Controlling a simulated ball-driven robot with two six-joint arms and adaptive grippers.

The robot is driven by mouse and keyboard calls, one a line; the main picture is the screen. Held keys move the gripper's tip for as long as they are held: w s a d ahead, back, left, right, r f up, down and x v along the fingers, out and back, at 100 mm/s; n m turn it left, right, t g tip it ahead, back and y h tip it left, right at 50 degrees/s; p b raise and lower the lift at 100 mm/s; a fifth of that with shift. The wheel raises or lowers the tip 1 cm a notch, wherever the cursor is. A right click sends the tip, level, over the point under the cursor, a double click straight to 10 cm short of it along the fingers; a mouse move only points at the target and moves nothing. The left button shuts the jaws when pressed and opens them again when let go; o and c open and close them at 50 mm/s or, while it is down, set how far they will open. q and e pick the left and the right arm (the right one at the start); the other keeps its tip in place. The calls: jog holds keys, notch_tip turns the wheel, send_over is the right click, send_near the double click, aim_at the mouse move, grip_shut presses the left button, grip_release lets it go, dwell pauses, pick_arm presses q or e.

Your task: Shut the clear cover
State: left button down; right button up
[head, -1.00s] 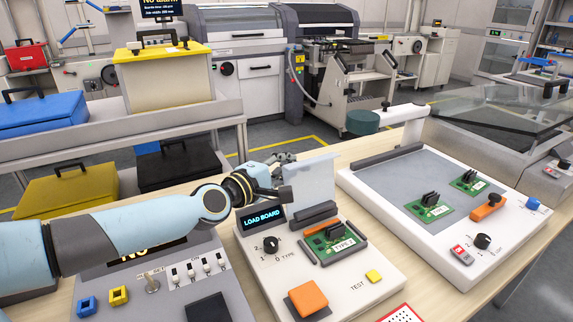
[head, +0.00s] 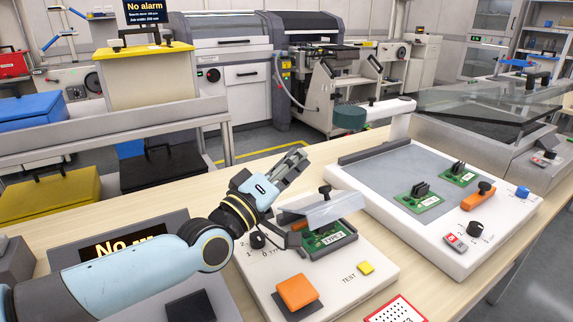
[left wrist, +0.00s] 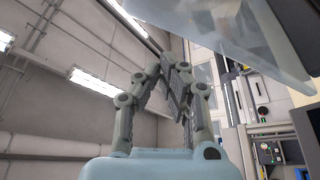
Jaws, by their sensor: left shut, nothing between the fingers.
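The clear cover (head: 335,209) is on the white test fixture (head: 352,288). It is tilted partway down over the green board (head: 322,238), its free edge still raised, with a dark knob on it. My left gripper (head: 299,156) is shut and empty, above and behind the cover's left side, fingers pointing up and right. In the left wrist view the shut fingers (left wrist: 180,72) show below and left of the clear panel (left wrist: 245,30). I cannot tell whether my arm touches the cover. My right gripper is not in view.
An orange button (head: 297,291) and a yellow button (head: 366,268) sit on the fixture front. A larger white fixture (head: 455,252) with two green boards stands to the right. A grey panel with a display (head: 115,247) is at left, under my arm.

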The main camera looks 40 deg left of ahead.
aim_at(309, 205)
pick_arm(q)
jog(key=shift+s+d+f+m, duration=0.2)
jog(key=shift+d+m, duration=0.1)
jog(key=shift+d, duration=0.2)
jog(key=shift+s+d+f+b, duration=0.1)
jog(key=shift+s+d+b, duration=0.05)
jog(key=shift+d+b, duration=0.35)
jog(key=shift+s+d+f+b, duration=0.1)
jog(key=shift+d+b, duration=0.15)
jog(key=shift+d, duration=0.3)
jog(key=shift+s+d+f+b, duration=0.1)
jog(key=shift+d+f+b, duration=0.1)
jog(key=shift+d, duration=0.2)
jog(key=shift+s+d+f+b, duration=0.1)
jog(key=shift+d+f+b, duration=0.05)
jog(key=shift+d, duration=0.25)
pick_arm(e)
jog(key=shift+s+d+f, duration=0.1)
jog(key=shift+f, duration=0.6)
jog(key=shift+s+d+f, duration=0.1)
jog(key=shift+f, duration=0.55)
